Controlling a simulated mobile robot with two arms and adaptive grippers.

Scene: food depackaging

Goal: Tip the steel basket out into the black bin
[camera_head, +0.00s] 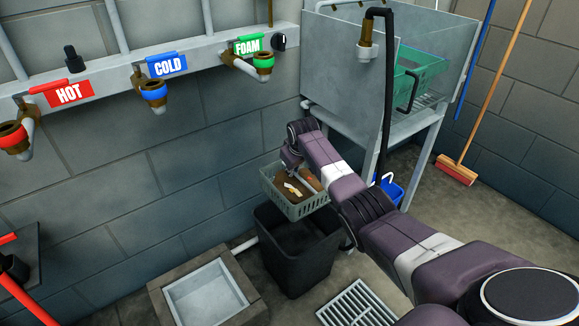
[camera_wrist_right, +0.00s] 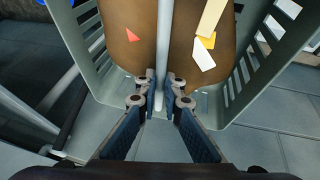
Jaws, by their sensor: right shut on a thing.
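The grey slotted steel basket (camera_head: 301,210) hangs in the air above the black bin (camera_head: 306,268), over its back rim. Brown contents (camera_head: 287,181) with small white, yellow and red pieces lie in the basket, and they also show in the right wrist view (camera_wrist_right: 118,45). My right gripper (camera_head: 291,160) is at the basket's far side. In the right wrist view its fingers (camera_wrist_right: 161,93) are shut on the thin pale bar that runs across the basket's middle. The basket looks roughly level, slightly tilted. The bin's inside is dark. My left gripper is not in view.
A steel sink (camera_head: 345,75) with a green crate (camera_head: 420,78) stands behind right. A square floor basin (camera_head: 205,295) is left of the bin, and a floor grate (camera_head: 357,305) is right of it. Hose taps (camera_head: 153,90) line the wall. A broom (camera_head: 457,168) leans at right.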

